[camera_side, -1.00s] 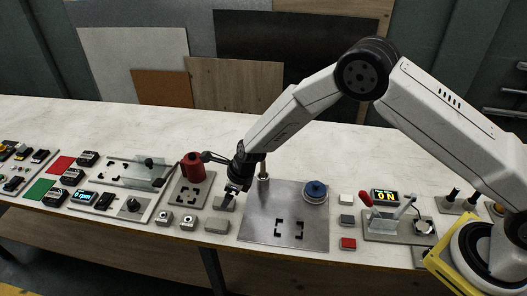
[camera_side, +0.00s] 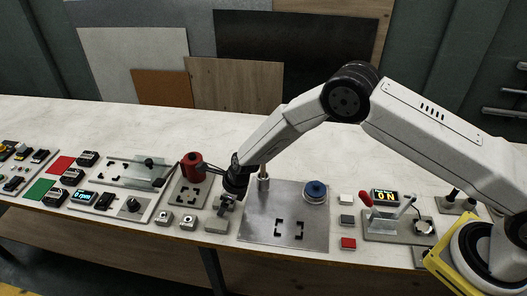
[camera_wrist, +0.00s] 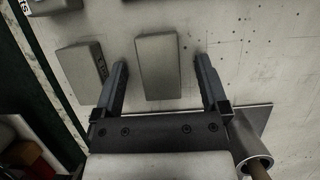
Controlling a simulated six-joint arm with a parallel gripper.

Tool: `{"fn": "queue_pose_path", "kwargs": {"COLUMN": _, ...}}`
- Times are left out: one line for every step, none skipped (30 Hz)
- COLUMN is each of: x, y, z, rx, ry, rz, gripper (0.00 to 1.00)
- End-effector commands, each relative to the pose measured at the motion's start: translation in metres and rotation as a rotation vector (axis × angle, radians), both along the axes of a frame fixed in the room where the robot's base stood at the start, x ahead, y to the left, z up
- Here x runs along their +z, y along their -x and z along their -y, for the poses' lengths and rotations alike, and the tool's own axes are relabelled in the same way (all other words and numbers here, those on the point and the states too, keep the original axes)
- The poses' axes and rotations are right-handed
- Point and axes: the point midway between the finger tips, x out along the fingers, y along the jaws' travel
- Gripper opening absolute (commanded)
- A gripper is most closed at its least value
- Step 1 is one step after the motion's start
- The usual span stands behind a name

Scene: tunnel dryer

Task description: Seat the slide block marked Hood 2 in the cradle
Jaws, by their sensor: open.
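My gripper (camera_side: 227,204) is open, low over the front of the bench, left of the metal plate. In the wrist view its fingers (camera_wrist: 161,65) stand on either side of a plain grey block (camera_wrist: 157,70), with a gap on each side. A second grey block (camera_wrist: 80,74) lies to the left, with a small dark mark on its side edge that I cannot read. In the side view one grey block (camera_side: 216,226) shows just in front of the gripper. I see no readable Hood 2 marking. Black corner brackets (camera_side: 290,229) sit on the metal plate; I cannot tell whether they are the cradle.
The metal plate (camera_side: 256,228) carries a blue round knob (camera_side: 316,189) and a post (camera_side: 263,184) close behind my gripper. A red cylinder (camera_side: 193,167) stands to the left. Small button boxes (camera_side: 188,222) line the front edge. The bench's back strip is clear.

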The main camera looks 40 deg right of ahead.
Motion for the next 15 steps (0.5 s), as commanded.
{"fn": "queue_pose_path", "kwargs": {"x": 0.0001, "y": 0.0000, "z": 0.0001, "rx": 0.000, "ry": 0.000, "rz": 0.000, "gripper": 0.94}}
{"fn": "queue_pose_path", "kwargs": {"x": 0.0001, "y": 0.0000, "z": 0.0001, "rx": 0.000, "ry": 0.000, "rz": 0.000, "gripper": 0.94}}
{"fn": "queue_pose_path", "kwargs": {"x": 0.0002, "y": 0.0000, "z": 0.0001, "rx": 0.000, "ry": 0.000, "rz": 0.000, "gripper": 0.85}}
{"fn": "queue_pose_path", "kwargs": {"x": 0.0002, "y": 0.0000, "z": 0.0001, "rx": 0.000, "ry": 0.000, "rz": 0.000, "gripper": 0.75}}
{"fn": "queue_pose_path", "kwargs": {"x": 0.0002, "y": 0.0000, "z": 0.0001, "rx": 0.000, "ry": 0.000, "rz": 0.000, "gripper": 0.66}}
{"fn": "queue_pose_path", "kwargs": {"x": 0.0002, "y": 0.0000, "z": 0.0001, "rx": 0.000, "ry": 0.000, "rz": 0.000, "gripper": 0.53}}
{"fn": "queue_pose_path", "kwargs": {"x": 0.0002, "y": 0.0000, "z": 0.0001, "rx": 0.000, "ry": 0.000, "rz": 0.000, "gripper": 0.43}}
{"fn": "queue_pose_path", "kwargs": {"x": 0.0002, "y": 0.0000, "z": 0.0001, "rx": 0.000, "ry": 0.000, "rz": 0.000, "gripper": 0.34}}
{"fn": "queue_pose_path", "kwargs": {"x": 0.0002, "y": 0.0000, "z": 0.0001, "rx": 0.000, "ry": 0.000, "rz": 0.000, "gripper": 0.21}}
{"fn": "queue_pose_path", "kwargs": {"x": 0.0002, "y": 0.0000, "z": 0.0001, "rx": 0.000, "ry": 0.000, "rz": 0.000, "gripper": 0.12}}
{"fn": "queue_pose_path", "kwargs": {"x": 0.0002, "y": 0.0000, "z": 0.0001, "rx": 0.000, "ry": 0.000, "rz": 0.000, "gripper": 0.02}}
{"fn": "queue_pose_path", "kwargs": {"x": 0.0002, "y": -0.0001, "z": 0.0002, "rx": 0.000, "ry": 0.000, "rz": 0.000, "gripper": 0.00}}
{"fn": "queue_pose_path", "kwargs": {"x": 0.0002, "y": -0.0001, "z": 0.0002, "rx": 0.000, "ry": 0.000, "rz": 0.000, "gripper": 0.00}}
{"fn": "queue_pose_path", "kwargs": {"x": 0.0002, "y": -0.0001, "z": 0.0002, "rx": 0.000, "ry": 0.000, "rz": 0.000, "gripper": 0.00}}
{"fn": "queue_pose_path", "kwargs": {"x": 0.0011, "y": -0.0008, "z": -0.0001, "rx": 0.000, "ry": -0.001, "rz": 0.002, "gripper": 0.00}}
